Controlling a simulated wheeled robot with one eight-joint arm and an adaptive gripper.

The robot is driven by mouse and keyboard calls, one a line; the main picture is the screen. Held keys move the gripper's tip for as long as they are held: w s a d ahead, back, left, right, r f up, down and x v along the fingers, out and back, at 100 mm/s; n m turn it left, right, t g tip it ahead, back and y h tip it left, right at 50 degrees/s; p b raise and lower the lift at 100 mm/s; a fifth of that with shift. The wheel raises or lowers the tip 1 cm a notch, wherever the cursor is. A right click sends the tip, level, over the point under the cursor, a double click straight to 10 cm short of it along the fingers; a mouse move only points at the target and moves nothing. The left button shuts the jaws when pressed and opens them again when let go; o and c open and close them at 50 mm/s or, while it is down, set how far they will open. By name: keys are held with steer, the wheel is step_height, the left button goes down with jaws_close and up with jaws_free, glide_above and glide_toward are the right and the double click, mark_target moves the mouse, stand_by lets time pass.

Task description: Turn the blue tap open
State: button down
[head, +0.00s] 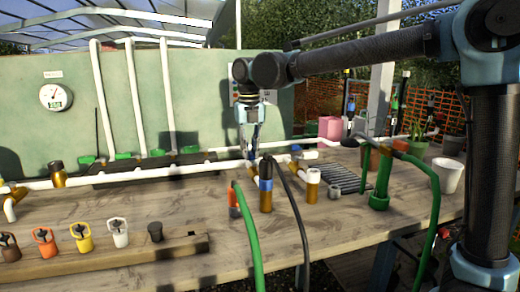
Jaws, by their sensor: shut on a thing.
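My gripper (251,153) points down at the white pipe run on the table, its fingers close together. They are shut on a small part at the pipe, most likely the blue tap's handle, which the fingers largely hide. A small blue piece (295,149) shows on the pipe run just right of the fingers. A brass fitting with a blue band (266,184) stands upright in front of my gripper, apart from it as far as I can tell. How far the tap is turned cannot be seen.
A black hose (292,192) and a green hose (249,232) rise close in front of my gripper. A wooden rack (110,262) with several coloured handles lies front left. A white cup (447,175) stands at the right. Bare tabletop (160,203) shows left of centre.

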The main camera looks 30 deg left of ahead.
mark_target(251, 153)
stand_by(0.4)
steer(key=c, duration=1.6)
jaws_free()
steer(key=shift+d, duration=0.1)
steer(key=shift+o, duration=0.2)
steer(key=shift+r, duration=0.2)
step_height(251, 153, up, 12)
steer(key=shift+f, duration=0.25)
